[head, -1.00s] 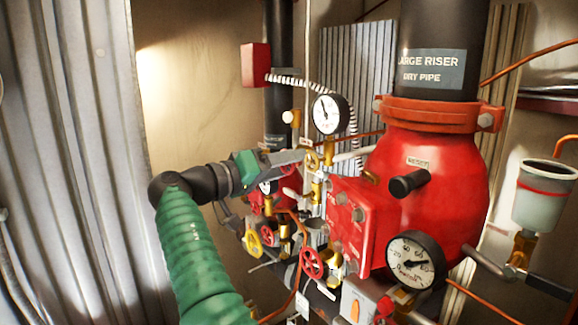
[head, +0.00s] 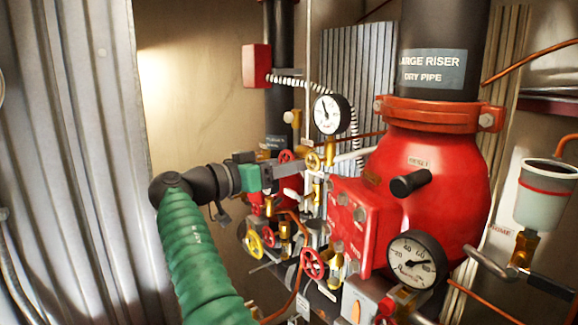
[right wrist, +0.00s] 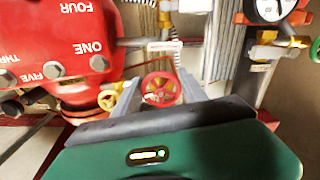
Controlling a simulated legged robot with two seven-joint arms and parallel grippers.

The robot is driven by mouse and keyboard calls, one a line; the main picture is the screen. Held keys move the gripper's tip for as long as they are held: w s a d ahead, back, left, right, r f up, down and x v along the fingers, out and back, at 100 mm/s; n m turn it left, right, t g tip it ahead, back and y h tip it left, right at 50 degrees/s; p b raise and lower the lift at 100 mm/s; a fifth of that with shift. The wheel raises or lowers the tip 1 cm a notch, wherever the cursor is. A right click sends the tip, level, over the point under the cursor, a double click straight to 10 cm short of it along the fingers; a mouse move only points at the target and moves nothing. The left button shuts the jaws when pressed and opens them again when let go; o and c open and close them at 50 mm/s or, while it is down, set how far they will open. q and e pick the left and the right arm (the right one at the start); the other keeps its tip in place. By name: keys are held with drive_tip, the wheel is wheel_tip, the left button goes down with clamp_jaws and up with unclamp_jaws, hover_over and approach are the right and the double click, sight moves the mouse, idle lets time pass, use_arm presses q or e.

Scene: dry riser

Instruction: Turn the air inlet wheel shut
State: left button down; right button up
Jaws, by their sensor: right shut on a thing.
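A small red handwheel (right wrist: 160,90) sits between the two grey fingers of my right gripper (right wrist: 158,88) in the right wrist view. I take it as the air inlet wheel; no label on it can be read. The right gripper is shut on it. In the head view, my right gripper (head: 296,168) reaches in from the left, and the top of the red wheel (head: 286,156) shows above its fingers. The wheel's lower part is hidden there. My left gripper is not in view.
A brass-yellow wheel (head: 313,161) is close beside the fingers. Below are another red wheel (head: 312,263) and a yellow wheel (head: 254,243). A pressure gauge (head: 331,114) stands above.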

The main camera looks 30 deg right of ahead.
drive_tip(key=shift+w+f, duration=0.1)
drive_tip(key=shift+f, duration=0.1)
drive_tip(key=o, duration=1.3)
drive_tip(key=shift+a, duration=0.1)
drive_tip(key=shift+o, duration=0.4)
drive_tip(key=shift+w+a+r, duration=0.15)
drive_tip(key=shift+w+a, duration=0.05)
drive_tip(key=a+p, duration=0.4)
drive_tip(key=a, duration=0.8)
drive_tip(key=shift+s+a, duration=0.25)
drive_tip(key=shift+s, duration=0.15)
drive_tip(key=shift+d, duration=0.1)
